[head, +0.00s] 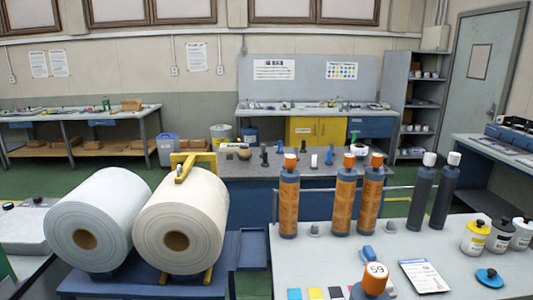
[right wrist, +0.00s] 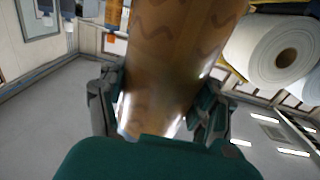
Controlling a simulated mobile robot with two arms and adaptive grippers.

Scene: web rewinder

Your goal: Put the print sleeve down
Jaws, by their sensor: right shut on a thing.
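In the right wrist view my right gripper (right wrist: 165,112) is shut on an orange-brown print sleeve (right wrist: 172,45) with a wavy pattern. The sleeve runs from the top of the view down between the two fingers; its ends are not clearly shown. I cannot pick out this held sleeve or either gripper in the head view. There, orange patterned sleeves (head: 289,205), (head: 345,200), (head: 372,200) with blue lower bands stand upright at the left and back of the grey table (head: 450,262). My left gripper is in neither view.
Two dark cylinders (head: 419,200) and (head: 444,195) stand right of the sleeves. Small grey stubs (head: 314,230), ink pots (head: 476,238), a white sheet (head: 425,276), colour cards (head: 315,294) and an orange object marked 59 (head: 375,279) occupy the table. Large white rolls (head: 180,218) stand left.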

